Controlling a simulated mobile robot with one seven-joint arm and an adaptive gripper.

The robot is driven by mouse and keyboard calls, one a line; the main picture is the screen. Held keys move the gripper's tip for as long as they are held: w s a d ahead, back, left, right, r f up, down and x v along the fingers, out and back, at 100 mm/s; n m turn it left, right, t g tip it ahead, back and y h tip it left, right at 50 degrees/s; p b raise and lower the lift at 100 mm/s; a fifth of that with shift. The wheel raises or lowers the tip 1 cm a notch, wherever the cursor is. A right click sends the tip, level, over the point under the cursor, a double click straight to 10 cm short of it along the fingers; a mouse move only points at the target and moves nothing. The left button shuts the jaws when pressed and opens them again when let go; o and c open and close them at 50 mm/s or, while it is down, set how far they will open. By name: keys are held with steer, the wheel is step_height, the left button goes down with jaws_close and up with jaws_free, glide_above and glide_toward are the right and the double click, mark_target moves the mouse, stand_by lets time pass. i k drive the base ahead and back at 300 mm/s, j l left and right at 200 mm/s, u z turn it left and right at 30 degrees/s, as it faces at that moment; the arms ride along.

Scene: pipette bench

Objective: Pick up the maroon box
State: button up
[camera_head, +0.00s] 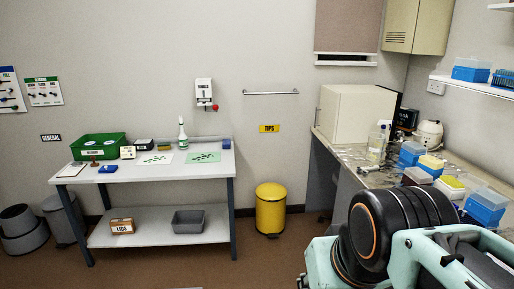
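I cannot make out a box that is clearly maroon. A small reddish-brown item (93,161) stands near the left end of the white table, in front of a green bin; it is too small to tell what it is. A brown box with a white label reading LIDS (122,226) sits on the table's lower shelf at the left. My arm fills the lower right corner, in front of the right-hand bench. My gripper is not in view.
The white table (150,172) also holds the green bin (98,141), a small blue item (108,169) and a spray bottle (182,137). A grey tub (188,221) is on its lower shelf. A yellow pedal bin (270,210) stands right of it. Blue tip boxes crowd the right-hand bench.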

mark_target(409, 182)
steer(key=i+z, duration=0.25)
steer(key=i, duration=0.9)
steer(key=i+l+z, duration=0.15)
steer(key=i, duration=0.25)
steer(key=i+l+z, duration=0.15)
steer(key=i, duration=0.25)
steer(key=l, duration=0.05)
